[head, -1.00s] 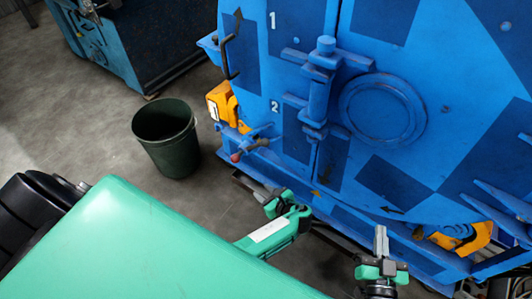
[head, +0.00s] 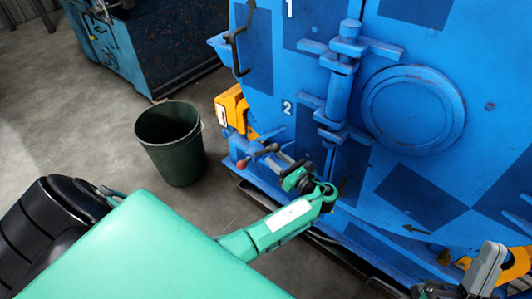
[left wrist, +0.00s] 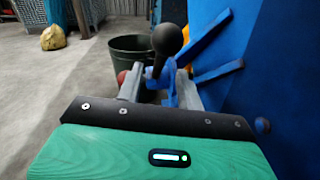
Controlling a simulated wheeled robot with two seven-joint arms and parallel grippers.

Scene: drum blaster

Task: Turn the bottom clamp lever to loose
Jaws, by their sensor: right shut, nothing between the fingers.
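The bottom clamp area is at the lower left corner of the blue machine (head: 420,185), below the number 2. A small lever with a red ball knob (head: 243,163) is there; the red knob also shows in the left wrist view (left wrist: 122,78), partly behind a finger. My left gripper (head: 281,160) is at this lever, its grey fingers pointing at it. In the left wrist view the fingers are apart, with a dark ball knob (left wrist: 167,39) and blue lever parts (left wrist: 170,86) in the gap. Contact cannot be told. My right gripper (head: 485,268) is shut and empty at the lower right.
A dark green bin (head: 170,142) stands on the floor left of the machine. Orange clamp blocks (head: 231,108) sit on the machine's left edge and at the lower right. A second blue machine (head: 150,45) stands at the back left.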

